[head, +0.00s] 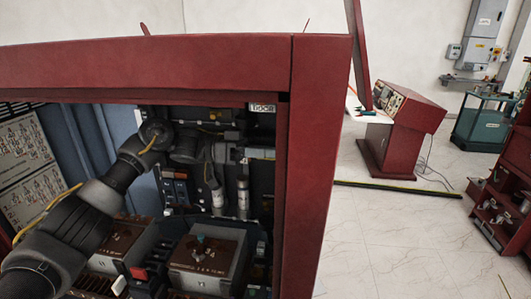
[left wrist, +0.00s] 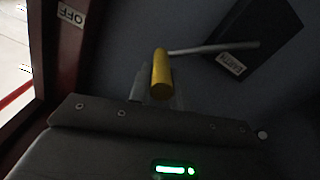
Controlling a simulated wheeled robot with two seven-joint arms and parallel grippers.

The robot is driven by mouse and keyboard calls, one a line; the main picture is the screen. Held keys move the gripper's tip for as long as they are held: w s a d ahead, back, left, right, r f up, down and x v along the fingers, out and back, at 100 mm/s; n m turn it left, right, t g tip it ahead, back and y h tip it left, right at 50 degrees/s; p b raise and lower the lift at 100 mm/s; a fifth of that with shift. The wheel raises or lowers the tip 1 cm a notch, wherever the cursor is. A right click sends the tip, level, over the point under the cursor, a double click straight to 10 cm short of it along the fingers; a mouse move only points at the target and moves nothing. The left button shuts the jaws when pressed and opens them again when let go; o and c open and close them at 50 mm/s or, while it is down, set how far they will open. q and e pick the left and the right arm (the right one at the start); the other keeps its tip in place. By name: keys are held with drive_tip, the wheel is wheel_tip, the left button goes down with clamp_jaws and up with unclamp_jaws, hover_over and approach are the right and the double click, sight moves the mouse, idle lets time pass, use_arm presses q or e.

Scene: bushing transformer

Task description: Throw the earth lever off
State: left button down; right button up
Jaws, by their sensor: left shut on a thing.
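The earth lever is a yellow grip (left wrist: 161,72) on a thin grey rod, in the middle of the left wrist view. The rod runs right to a dark block with a label reading "EARTH" (left wrist: 231,64). My left gripper (left wrist: 158,97) is shut on the yellow grip, and the fingers are mostly hidden in shadow. An "OFF" label (left wrist: 72,15) is at the upper left, beside the red frame. In the head view my left arm reaches into the red cabinet (head: 322,150). The lever cannot be made out there. My right gripper is not in view.
The cabinet's top beam (head: 150,62) and right post bound the opening. Inside stand a grey box with a brown top (head: 207,252) and two pale cylinders. A red console (head: 403,125) stands on open floor to the right.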

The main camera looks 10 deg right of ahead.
use_arm(q)
drive_tip(key=c, duration=1.5)
unclamp_jaws()
drive_tip(key=shift+c, duration=0.2)
drive_tip(key=shift+o, duration=1.2)
drive_tip(key=shift+w+f, duration=0.1)
drive_tip(key=shift+w, duration=0.05)
drive_tip(key=shift+a, duration=0.15)
drive_tip(key=b+v, duration=0.4)
drive_tip(key=v, duration=0.6)
drive_tip(key=shift+a+b, duration=0.2)
drive_tip(key=shift+b, duration=0.2)
drive_tip(key=shift+w, duration=0.1)
